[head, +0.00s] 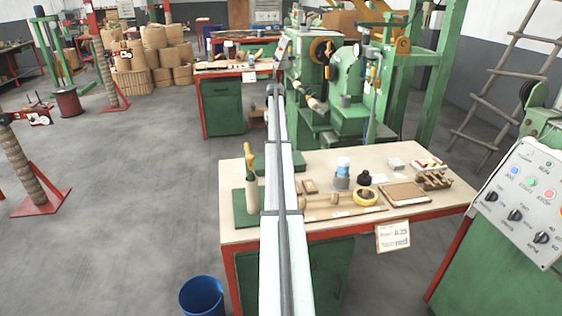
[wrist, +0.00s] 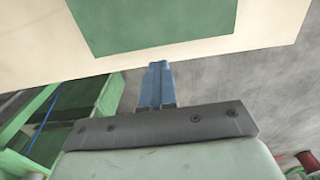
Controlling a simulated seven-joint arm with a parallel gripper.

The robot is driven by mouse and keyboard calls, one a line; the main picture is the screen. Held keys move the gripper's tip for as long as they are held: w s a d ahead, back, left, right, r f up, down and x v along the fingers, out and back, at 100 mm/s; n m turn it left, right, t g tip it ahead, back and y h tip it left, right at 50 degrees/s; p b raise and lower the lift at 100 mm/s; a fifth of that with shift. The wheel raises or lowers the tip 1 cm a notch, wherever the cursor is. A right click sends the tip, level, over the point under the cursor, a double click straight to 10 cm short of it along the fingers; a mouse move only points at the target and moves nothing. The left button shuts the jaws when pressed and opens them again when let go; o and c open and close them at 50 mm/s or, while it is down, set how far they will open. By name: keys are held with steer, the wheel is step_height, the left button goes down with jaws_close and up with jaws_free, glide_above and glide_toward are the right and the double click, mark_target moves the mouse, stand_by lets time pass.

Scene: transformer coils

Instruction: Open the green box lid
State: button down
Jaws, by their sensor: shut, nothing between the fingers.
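A green box (head: 298,163) sits on the near worktable, partly hidden behind my arm in the head view. In the wrist view a flat green surface (wrist: 190,22) lies on the cream tabletop at the top of the picture; it looks like the box's lid, and I see no gap under it. My gripper (wrist: 158,66) has blue fingers held together, with nothing between them. The fingertips show against the tabletop's edge, below the green surface in the picture and apart from it. In the head view the fingers cannot be made out.
A blue bin (head: 201,296) stands on the floor. A control panel (head: 527,200) is at right.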

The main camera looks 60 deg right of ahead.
steer(key=shift+w+d, duration=0.1)
steer(key=shift+w+d, duration=0.7)
steer(key=shift+w+d+f, duration=0.1)
steer(key=shift+w+d+f, duration=0.25)
steer(key=shift+w+d, duration=0.4)
steer(key=c, duration=1.8)
jaws_free()
steer(key=o, duration=1)
steer(key=shift+c, duration=0.2)
steer(key=shift+r, duration=0.1)
